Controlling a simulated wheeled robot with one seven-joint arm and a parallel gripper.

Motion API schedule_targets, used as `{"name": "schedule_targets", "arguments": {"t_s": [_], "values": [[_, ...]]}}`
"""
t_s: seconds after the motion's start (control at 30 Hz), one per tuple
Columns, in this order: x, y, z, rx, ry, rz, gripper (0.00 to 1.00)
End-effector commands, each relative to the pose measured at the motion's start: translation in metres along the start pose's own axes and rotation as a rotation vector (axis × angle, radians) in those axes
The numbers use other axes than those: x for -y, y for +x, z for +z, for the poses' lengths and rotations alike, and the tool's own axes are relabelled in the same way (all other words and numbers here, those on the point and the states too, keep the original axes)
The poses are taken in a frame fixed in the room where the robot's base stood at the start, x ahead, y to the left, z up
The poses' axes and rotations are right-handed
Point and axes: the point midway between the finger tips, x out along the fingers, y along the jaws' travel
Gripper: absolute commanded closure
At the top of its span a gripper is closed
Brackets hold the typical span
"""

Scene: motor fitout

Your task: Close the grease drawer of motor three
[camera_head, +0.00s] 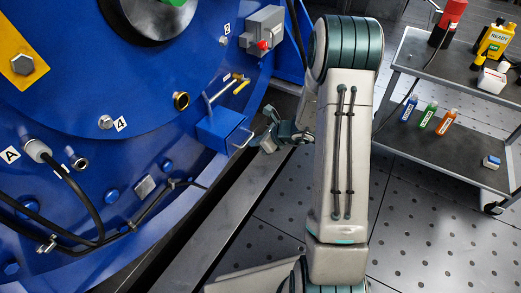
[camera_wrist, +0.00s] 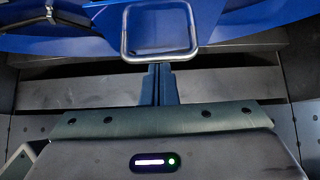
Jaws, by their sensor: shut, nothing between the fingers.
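The grease drawer (camera_head: 218,130) is a blue box sticking out from the lower right of the big blue motor (camera_head: 130,110) in the head view. Its metal loop handle (camera_head: 241,140) is on the side facing my gripper. My gripper (camera_head: 260,138) is just right of the handle. In the wrist view, the handle (camera_wrist: 160,57) is a rounded square frame at the top middle. My shut, empty fingers (camera_wrist: 160,75) point at its lower bar. I cannot tell whether they touch it. The drawer's inside is hidden.
Black cables (camera_head: 75,190) run at lower left. A metal beam (camera_head: 215,205) runs below. A cart (camera_head: 430,130) with bottles stands at right.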

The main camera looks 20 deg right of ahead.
Motion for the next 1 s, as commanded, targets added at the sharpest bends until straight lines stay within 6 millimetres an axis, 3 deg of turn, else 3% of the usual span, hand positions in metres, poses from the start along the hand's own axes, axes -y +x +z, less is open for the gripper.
{"name": "schedule_targets", "arguments": {"t_s": [0.43,0.63,0.83,1.0], "values": [[-0.005,0.012,0.012,0.004,-0.009,0.01,1.0],[-0.005,0.009,0.006,0.006,-0.011,0.011,1.0],[0.006,-0.017,-0.023,-0.001,0.0,-0.001,1.0],[0.005,-0.063,-0.017,-0.003,-0.001,-0.001,1.0]]}}
